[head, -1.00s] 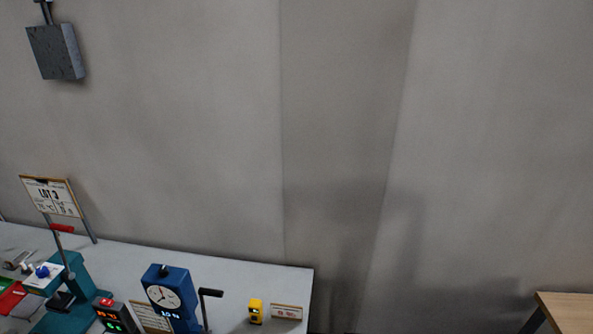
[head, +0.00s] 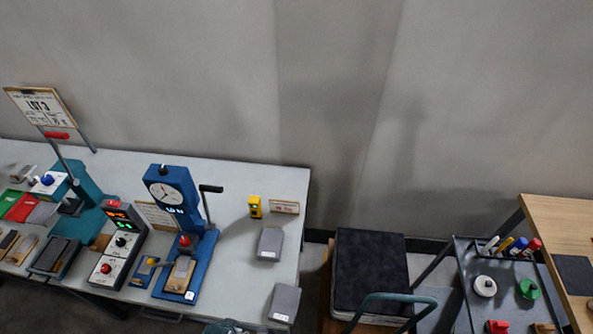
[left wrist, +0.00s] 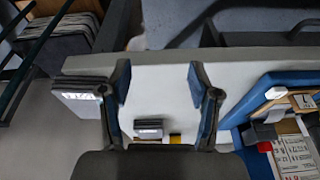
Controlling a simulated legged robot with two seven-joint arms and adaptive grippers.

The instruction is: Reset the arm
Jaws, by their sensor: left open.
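My left gripper (left wrist: 158,78) shows in the left wrist view with its two fingers spread apart and nothing between them. It hangs over the edge of the pale table (left wrist: 160,88). A grey block with a white label (left wrist: 82,98) is beside the left-hand finger, partly hidden by it. A small dark block (left wrist: 148,128) lies beyond the gap between the fingers. In the head view, a dark shape at the bottom edge may be part of my arm, but I cannot tell. My right gripper is in neither view.
In the head view the pale table (head: 238,180) carries a blue dial press (head: 176,205), a control box (head: 120,243) and grey blocks (head: 270,243). Right of it stand a dark-topped stack (head: 370,268), a tool cart (head: 505,305) and a wooden table (head: 560,225).

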